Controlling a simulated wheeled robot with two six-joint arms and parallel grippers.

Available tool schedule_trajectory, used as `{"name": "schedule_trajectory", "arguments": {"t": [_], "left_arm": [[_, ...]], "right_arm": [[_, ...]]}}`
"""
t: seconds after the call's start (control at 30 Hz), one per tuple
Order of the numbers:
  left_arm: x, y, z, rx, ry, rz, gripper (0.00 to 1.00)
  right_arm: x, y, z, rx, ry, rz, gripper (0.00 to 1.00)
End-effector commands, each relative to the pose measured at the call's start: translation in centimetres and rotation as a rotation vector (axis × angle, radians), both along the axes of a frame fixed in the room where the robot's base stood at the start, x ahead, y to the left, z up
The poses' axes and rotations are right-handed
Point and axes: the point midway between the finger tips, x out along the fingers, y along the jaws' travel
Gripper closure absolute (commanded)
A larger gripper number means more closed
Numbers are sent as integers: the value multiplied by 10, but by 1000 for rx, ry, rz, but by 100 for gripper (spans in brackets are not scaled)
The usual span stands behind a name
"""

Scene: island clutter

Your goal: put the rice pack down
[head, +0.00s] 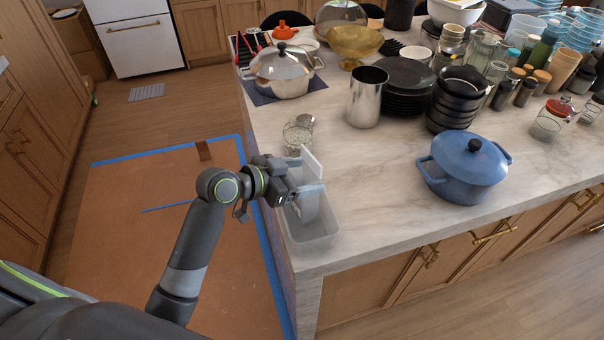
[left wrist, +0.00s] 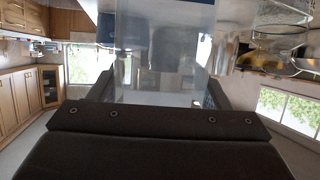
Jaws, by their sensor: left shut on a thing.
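My left gripper (head: 300,193) is at the near left corner of the island, shut on a pale, flat, partly see-through thing that I take for the rice pack (head: 312,162). The pack stands up above the fingers. In the left wrist view the pack (left wrist: 160,50) shows as a translucent sheet between the two dark fingers. A clear plastic bin (head: 318,236) sits on the counter right under the gripper. The gripper hides part of the bin, and I cannot tell whether the pack touches it. My right gripper is not in view.
A glass jar (head: 297,136) stands just behind the gripper. A steel pot (head: 281,78), a steel canister (head: 366,100) and a blue pot (head: 464,172) stand farther off. The marble counter (head: 375,200) is bare between the bin and the blue pot.

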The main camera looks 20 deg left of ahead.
Motion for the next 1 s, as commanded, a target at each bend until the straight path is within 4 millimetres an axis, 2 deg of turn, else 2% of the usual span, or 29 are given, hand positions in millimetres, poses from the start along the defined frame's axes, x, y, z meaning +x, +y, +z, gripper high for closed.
{"name": "schedule_trajectory", "arguments": {"t": [1.0], "left_arm": [[0, 0, -5, -1, -1, 0, 68]], "right_arm": [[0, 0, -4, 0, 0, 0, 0]]}}
